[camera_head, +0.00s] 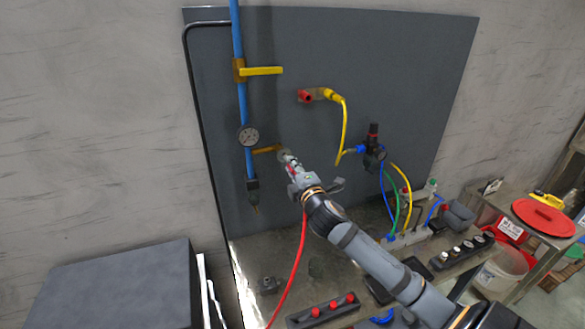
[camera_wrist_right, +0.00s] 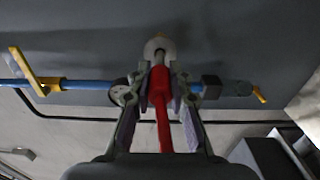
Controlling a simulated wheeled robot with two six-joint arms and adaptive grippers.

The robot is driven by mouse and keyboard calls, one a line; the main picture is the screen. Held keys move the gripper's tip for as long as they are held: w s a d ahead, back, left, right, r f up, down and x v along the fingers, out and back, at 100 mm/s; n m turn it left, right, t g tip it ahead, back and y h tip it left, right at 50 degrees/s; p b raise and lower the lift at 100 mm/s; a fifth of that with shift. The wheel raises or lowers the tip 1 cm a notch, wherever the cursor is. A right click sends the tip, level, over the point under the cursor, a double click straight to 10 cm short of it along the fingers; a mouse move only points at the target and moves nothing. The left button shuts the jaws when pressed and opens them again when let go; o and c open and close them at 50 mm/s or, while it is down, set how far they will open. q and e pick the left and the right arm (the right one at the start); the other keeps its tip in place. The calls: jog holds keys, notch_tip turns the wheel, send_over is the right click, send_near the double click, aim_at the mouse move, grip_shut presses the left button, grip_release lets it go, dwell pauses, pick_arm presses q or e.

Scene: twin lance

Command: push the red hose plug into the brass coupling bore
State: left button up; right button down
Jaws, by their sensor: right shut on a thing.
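My right gripper (camera_head: 290,164) is shut on the red hose plug (camera_wrist_right: 159,88) in front of the dark panel. In the right wrist view its two fingers (camera_wrist_right: 159,80) clasp the plug from both sides. The plug's red hose (camera_head: 297,262) hangs down below the gripper. The pale round coupling (camera_head: 283,153) is at the end of a short brass branch (camera_head: 266,150) from the blue pipe. In the right wrist view the coupling (camera_wrist_right: 159,45) is straight ahead of the plug, at the fingertips. I cannot tell whether the plug's tip is inside the bore or just before it.
A blue pipe (camera_head: 241,105) with a gauge (camera_head: 248,136) and yellow handle (camera_head: 262,71) runs down left of the coupling. A red-ended fitting with a yellow hose (camera_head: 345,120) is above right. A black regulator (camera_head: 374,148) is to the right. The bench below holds several parts.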

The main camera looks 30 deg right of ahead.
dwell(0.7)
jog(key=shift+p, duration=0.35)
jog(key=shift+x, duration=2.1)
jog(key=shift+s, duration=0.15)
jog(key=shift+p+v, duration=0.3)
jog(key=shift+v, duration=1.4)
jog(key=shift+p, duration=0.4)
jog(key=shift+p+x, duration=0.3)
jog(key=shift+x, duration=1.45)
